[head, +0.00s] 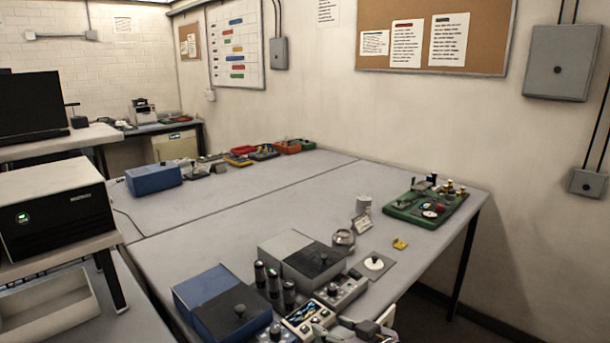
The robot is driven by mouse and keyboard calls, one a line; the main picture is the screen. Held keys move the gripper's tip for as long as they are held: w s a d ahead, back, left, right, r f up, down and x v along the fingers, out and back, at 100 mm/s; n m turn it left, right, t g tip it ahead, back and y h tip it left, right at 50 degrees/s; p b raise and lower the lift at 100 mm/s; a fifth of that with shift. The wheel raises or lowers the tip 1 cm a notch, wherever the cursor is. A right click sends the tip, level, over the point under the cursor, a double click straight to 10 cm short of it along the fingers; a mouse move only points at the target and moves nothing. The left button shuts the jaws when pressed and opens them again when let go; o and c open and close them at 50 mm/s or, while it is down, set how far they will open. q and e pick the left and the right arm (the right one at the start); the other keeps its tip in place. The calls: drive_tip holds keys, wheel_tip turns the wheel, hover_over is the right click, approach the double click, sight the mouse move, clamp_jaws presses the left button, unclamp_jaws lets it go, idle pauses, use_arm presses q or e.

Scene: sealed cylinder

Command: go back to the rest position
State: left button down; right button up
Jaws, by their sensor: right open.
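My right gripper (354,328) shows only in part at the bottom edge of the head view, low over the near end of the grey table (225,238). Its jaws are apart, and I see nothing held between them. It is close to a small control box with knobs (341,291) and a panel with a coloured display (304,316). Most of the right arm is out of the picture. My left gripper is not in view.
A grey box with a dark lid (287,246), a blue box (204,286) and several dark upright cylinders crowd the near end. A green board (412,207) lies at the right corner. The table's middle is clear. A black-fronted device (60,217) stands on a shelf at left.

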drive_tip(key=s+d+f+m+g+h, duration=0.25)
drive_tip(key=s+d+f+h, duration=0.2)
drive_tip(key=s+f, duration=0.85)
drive_tip(key=s+d+f+m+g+h, duration=0.1)
drive_tip(key=s+d+f+g, duration=0.15)
drive_tip(key=s+d, duration=0.45)
drive_tip(key=s+d+f+m+g+h, duration=0.1)
drive_tip(key=s+d+f+g+h, duration=0.15)
drive_tip(key=s, duration=0.85)
wheel_tip(320, 180, down, 26)
drive_tip(key=s+g, duration=0.1)
drive_tip(key=s, duration=0.1)
drive_tip(key=s+d+f+g, duration=0.1)
drive_tip(key=s+d+f, duration=0.1)
drive_tip(key=s+f, duration=1.3)
drive_tip(key=shift+s+d+y, duration=0.3)
drive_tip(key=shift+s+d, duration=0.05)
drive_tip(key=shift+s, duration=0.3)
